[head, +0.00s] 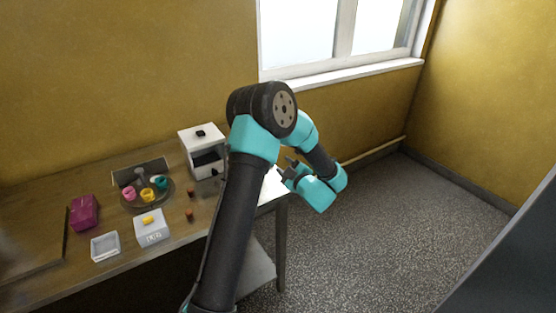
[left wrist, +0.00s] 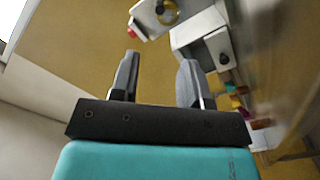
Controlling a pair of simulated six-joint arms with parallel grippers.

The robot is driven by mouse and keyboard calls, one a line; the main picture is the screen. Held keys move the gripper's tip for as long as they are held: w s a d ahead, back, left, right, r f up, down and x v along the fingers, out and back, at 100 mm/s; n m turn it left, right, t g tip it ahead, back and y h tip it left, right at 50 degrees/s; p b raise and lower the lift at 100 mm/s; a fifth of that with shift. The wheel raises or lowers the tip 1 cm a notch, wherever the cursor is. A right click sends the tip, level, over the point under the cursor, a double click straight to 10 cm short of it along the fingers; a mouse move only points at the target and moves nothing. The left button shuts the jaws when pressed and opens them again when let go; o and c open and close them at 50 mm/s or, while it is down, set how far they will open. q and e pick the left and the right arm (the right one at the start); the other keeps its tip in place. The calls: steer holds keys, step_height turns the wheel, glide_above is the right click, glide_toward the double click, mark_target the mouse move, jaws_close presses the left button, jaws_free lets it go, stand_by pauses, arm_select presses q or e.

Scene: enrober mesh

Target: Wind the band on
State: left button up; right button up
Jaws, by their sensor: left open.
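A white box-shaped machine (head: 201,151) with a dark front opening and a black knob on top stands at the back of the table. In the left wrist view a white machine (left wrist: 197,32) with a dark knob shows at the upper right. Beside it is a white part with a yellow ring (left wrist: 166,13) and a red end. In the head view a white surface (head: 273,187) at the table's right end is mostly hidden behind my arm. My left gripper (head: 287,168) is open and empty near that end; its spread fingers show in the left wrist view (left wrist: 158,78). I cannot make out a band.
The floor right of the table is clear.

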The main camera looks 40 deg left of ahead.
arm_select(q)
steer(key=shift+v, duration=1.25)
